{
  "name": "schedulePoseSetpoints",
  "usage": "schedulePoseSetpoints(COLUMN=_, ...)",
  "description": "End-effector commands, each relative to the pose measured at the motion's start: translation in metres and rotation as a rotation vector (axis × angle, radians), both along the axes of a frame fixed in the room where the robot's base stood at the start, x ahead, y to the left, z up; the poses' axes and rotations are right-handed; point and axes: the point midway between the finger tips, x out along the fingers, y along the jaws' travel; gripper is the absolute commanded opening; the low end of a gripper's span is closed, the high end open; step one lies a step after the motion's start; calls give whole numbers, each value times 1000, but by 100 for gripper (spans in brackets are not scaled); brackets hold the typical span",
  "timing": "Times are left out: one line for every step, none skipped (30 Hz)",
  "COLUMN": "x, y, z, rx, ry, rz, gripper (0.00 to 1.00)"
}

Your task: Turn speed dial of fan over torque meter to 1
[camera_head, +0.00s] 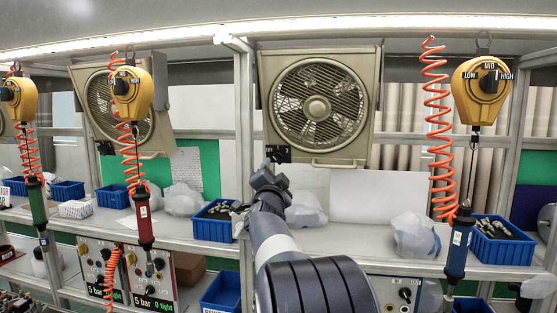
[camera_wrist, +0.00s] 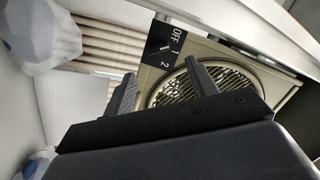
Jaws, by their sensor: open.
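A beige box fan (camera_head: 318,105) hangs at the top centre of the head view. Its black speed dial plate (camera_head: 277,154) is at its lower left corner. In the wrist view the fan's grille (camera_wrist: 225,82) shows behind the fingers. The dial plate (camera_wrist: 160,48) shows there with the marks OFF, 1 and 2; I cannot tell surely which mark the knob points at. My gripper (camera_head: 268,172) is raised just below the dial in the head view. In the wrist view my gripper (camera_wrist: 160,70) is open and empty, its fingers apart, with the dial beyond them. I cannot make out a torque meter.
A second fan (camera_head: 118,105) hangs to the left. Yellow balancers, one (camera_head: 481,90) at the right, carry orange coiled hoses and screwdrivers. A shelf (camera_head: 350,240) below holds blue bins (camera_head: 214,228) and plastic bags (camera_head: 415,236).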

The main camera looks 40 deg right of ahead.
Motion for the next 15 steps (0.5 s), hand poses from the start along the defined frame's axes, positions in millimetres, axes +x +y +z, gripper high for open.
schedulePoseSetpoints(x=7, y=-7, z=5, rx=1, ry=2, rz=-1, gripper=55)
schedulePoseSetpoints(x=11, y=-11, z=7, rx=1, ry=1, rz=-1, gripper=55)
schedulePoseSetpoints(x=16, y=-16, z=8, rx=2, ry=1, rz=-2, gripper=55)
schedulePoseSetpoints(x=19, y=-19, z=9, rx=1, ry=1, rz=-1, gripper=55)
schedulePoseSetpoints(x=23, y=-22, z=11, rx=1, ry=1, rz=-1, gripper=55)
schedulePoseSetpoints(x=27, y=-26, z=12, rx=2, ry=0, rz=-1, gripper=55)
schedulePoseSetpoints(x=31, y=-29, z=13, rx=2, ry=0, rz=-1, gripper=55)
schedulePoseSetpoints(x=34, y=-32, z=14, rx=2, ry=0, rz=-1, gripper=55)
schedulePoseSetpoints(x=37, y=-35, z=16, rx=1, ry=0, rz=0, gripper=55)
schedulePoseSetpoints(x=40, y=-38, z=16, rx=1, ry=0, rz=0, gripper=55)
schedulePoseSetpoints(x=42, y=-39, z=17, rx=1, ry=0, rz=0, gripper=55)
schedulePoseSetpoints(x=45, y=-42, z=18, rx=2, ry=0, rz=0, gripper=55)
schedulePoseSetpoints(x=47, y=-44, z=18, rx=2, ry=0, rz=0, gripper=55)
schedulePoseSetpoints(x=48, y=-45, z=18, rx=2, ry=0, rz=0, gripper=55)
schedulePoseSetpoints(x=50, y=-46, z=19, rx=1, ry=0, rz=1, gripper=55)
